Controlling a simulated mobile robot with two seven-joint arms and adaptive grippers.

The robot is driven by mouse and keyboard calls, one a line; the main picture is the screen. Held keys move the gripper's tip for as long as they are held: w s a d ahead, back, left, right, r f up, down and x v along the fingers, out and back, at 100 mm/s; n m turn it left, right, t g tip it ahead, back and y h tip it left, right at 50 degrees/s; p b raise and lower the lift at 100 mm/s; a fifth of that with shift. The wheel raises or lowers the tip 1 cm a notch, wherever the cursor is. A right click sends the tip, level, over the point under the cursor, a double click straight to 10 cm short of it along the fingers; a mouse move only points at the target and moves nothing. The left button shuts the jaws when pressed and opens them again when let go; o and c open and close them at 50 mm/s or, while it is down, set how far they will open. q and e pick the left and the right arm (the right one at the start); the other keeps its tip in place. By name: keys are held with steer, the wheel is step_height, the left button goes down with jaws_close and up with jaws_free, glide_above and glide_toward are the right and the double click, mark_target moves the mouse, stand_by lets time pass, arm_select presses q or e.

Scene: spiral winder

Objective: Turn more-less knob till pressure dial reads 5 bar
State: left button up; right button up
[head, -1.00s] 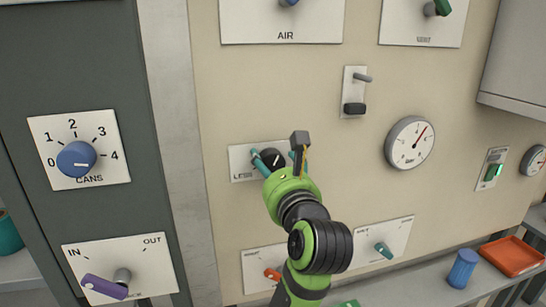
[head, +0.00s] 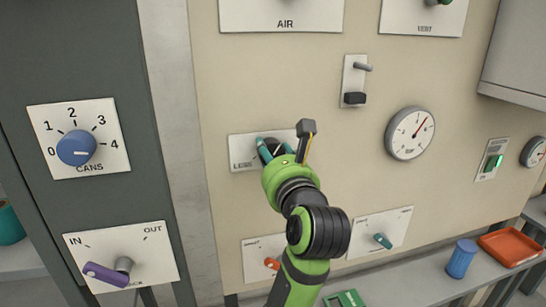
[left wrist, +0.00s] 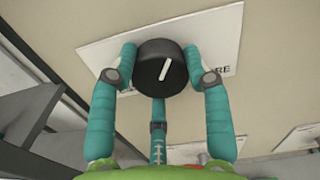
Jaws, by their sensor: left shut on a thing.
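The more-less knob (left wrist: 150,72) is black with a white pointer line, on a white plate (head: 239,143) with "LESS" at its left. In the left wrist view the line leans slightly right of upright. The teal fingers of my left gripper (left wrist: 160,56) are shut on the knob, one on each side, with a third finger below. In the head view my left gripper (head: 270,149) and wrist partly cover the knob and hide "MORE". The pressure dial (head: 405,143) is round and white; its red needle points up and right. Its numbers are too small to read surely. My right gripper is not in view.
A switch plate (head: 354,75) sits above, between knob and dial. Below are plates with an orange knob (head: 271,264) and a teal knob (head: 382,240). A shelf along the bottom holds a blue cup (head: 461,260) and an orange tray (head: 510,250).

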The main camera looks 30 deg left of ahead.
arm_select(q)
steer(key=shift+f, duration=0.3)
steer(key=o, duration=1)
steer(key=shift+o, duration=0.8)
steer(key=shift+r, duration=0.1)
